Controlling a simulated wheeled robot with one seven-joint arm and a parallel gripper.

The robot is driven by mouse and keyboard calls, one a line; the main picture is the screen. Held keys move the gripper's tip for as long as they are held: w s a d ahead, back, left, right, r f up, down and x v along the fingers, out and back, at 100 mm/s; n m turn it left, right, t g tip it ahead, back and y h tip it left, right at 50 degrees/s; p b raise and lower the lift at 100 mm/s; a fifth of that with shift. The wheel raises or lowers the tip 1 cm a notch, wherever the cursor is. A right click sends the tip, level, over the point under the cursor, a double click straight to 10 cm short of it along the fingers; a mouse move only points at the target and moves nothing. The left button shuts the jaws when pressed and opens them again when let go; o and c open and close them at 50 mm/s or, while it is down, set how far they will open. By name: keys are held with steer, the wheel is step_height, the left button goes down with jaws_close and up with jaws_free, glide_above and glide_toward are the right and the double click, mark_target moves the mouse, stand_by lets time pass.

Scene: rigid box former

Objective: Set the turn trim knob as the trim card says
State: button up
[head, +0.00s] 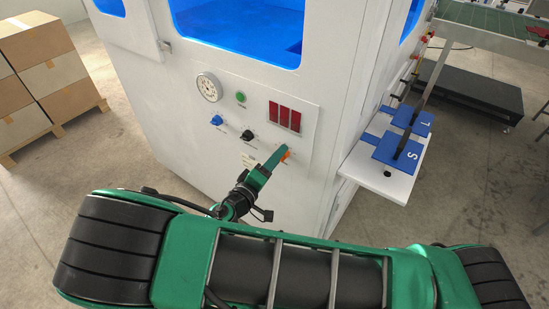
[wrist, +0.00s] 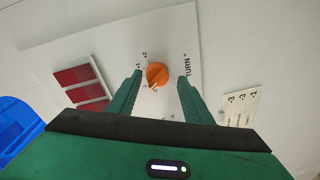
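The orange turn trim knob (wrist: 158,75) sits on the white panel beside the word TURN, with small scale marks around it. In the head view the knob (head: 287,155) shows partly behind my fingers. My gripper (wrist: 160,77) is open, one finger on each side of the knob, with a visible gap on both sides. My gripper (head: 276,158) also shows in the head view. The trim card (wrist: 241,105) is a pale label right of the knob with several rows of figures, seen turned and too small to read surely. The card (head: 248,160) is small in the head view.
Left of the knob are red displays (head: 285,116). The panel also has a black knob (head: 247,134), a blue knob (head: 216,120), a green button (head: 240,96) and a round gauge (head: 209,87). A shelf (head: 383,177) with blue blocks juts out at right.

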steer(key=shift+r, duration=0.1)
steer(key=shift+s, duration=0.15)
steer(key=v, duration=1)
steer(key=shift+s, duration=0.2)
steer(key=shift+a, duration=0.1)
